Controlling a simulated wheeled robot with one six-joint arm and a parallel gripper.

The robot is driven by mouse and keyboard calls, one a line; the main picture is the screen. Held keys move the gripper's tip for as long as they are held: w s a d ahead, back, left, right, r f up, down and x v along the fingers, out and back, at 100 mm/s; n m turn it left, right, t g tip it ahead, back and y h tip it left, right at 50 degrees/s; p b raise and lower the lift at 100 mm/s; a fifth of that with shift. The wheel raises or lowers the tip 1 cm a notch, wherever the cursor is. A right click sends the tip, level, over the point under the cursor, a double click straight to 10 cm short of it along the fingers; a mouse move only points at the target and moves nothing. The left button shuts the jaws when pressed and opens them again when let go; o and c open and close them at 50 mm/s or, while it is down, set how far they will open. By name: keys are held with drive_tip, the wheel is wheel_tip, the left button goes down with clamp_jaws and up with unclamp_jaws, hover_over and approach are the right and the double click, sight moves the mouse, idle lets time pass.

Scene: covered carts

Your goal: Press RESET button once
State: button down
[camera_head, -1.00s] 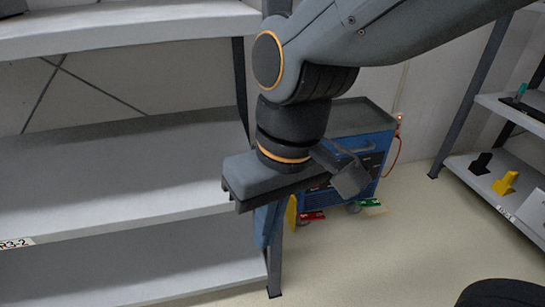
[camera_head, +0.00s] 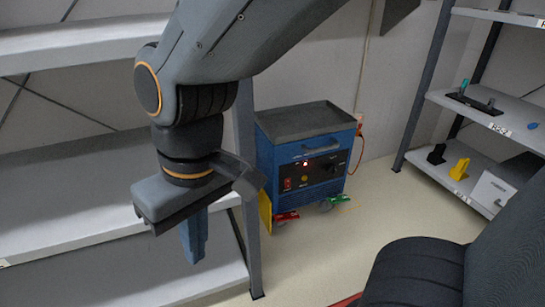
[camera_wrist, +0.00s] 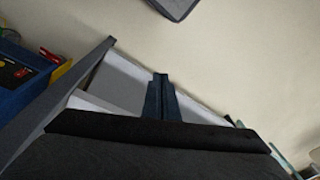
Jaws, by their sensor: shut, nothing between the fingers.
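A blue cart (camera_head: 265,158) with a dark top stands on the floor against the back wall. Its black front panel (camera_head: 318,172) carries a lit red lamp (camera_head: 306,163), a red switch (camera_head: 287,184), a small yellow button (camera_head: 305,179) and a dark knob. The panel's labels are too small to read, so I cannot tell which one is RESET. My gripper (camera_head: 194,238) points down, left of the cart and apart from it, in front of the grey shelves. Its fingers are shut and empty. In the wrist view the fingers (camera_wrist: 161,98) are together, and the cart (camera_wrist: 30,88) is at the left edge.
Grey shelves (camera_head: 85,165) fill the left side, with a dark post (camera_head: 248,235) between my gripper and the cart. Red and green clamp-like items (camera_head: 337,199) are low at the cart's front. A right shelf holds several small items.

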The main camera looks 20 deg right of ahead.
sight(305, 178)
drive_tip(key=w+d+f+m+t+h+p, duration=0.1)
drive_tip(key=w+d+f, duration=0.2)
drive_tip(key=w+d, duration=0.55)
drive_tip(key=w+d+f+m+t+h+p, duration=0.15)
drive_tip(key=w+d+f, duration=0.35)
drive_tip(key=d, duration=0.7)
drive_tip(key=w+d+f+m+t+p, duration=0.1)
drive_tip(key=w+d+f+t+p, duration=0.1)
drive_tip(key=w+d, duration=0.75)
drive_tip(key=w+d+f+n+t+y, duration=0.1)
drive_tip(key=d+f+n+t+y, duration=0.1)
drive_tip(key=d+f, duration=0.3)
drive_tip(key=d+f+n+t+y, duration=0.2)
drive_tip(key=d+f, duration=0.3)
drive_tip(key=f, duration=0.7)
drive_tip(key=shift+w+d+f+n, duration=0.35)
drive_tip(key=shift+w+n, duration=0.05)
drive_tip(key=shift+n, duration=0.35)
drive_tip(key=shift+w, duration=0.1)
drive_tip(key=w+b, duration=0.2)
drive_tip(key=w, duration=0.6)
drive_tip(key=shift+w, duration=0.3)
